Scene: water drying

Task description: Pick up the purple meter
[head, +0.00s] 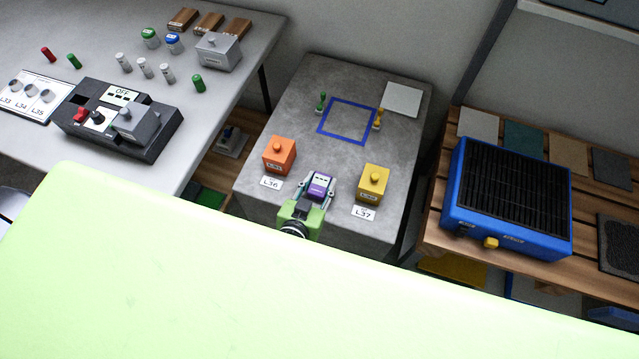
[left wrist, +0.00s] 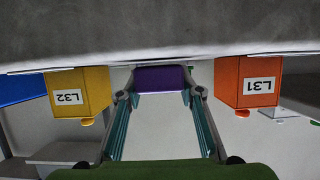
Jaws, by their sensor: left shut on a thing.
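The purple meter (head: 320,186) is a small box with a dark display on its top. It is at the front of the grey concrete-look table (head: 300,110), between the orange block (head: 280,154) and the yellow block (head: 372,183). My left gripper (head: 318,190) is shut on the meter, with a finger on each side. In the left wrist view the purple meter (left wrist: 160,78) sits between the two fingertips (left wrist: 160,92). I cannot tell whether the meter touches the table. My right gripper is not in view.
A blue square outline (head: 348,121) marks the table, with a green piece (head: 322,102) and a yellow piece (head: 379,119) beside it. A blue machine with a black grille (head: 512,195) stands right. A dark control box (head: 118,120) sits on the left table. A pale green surface fills the foreground.

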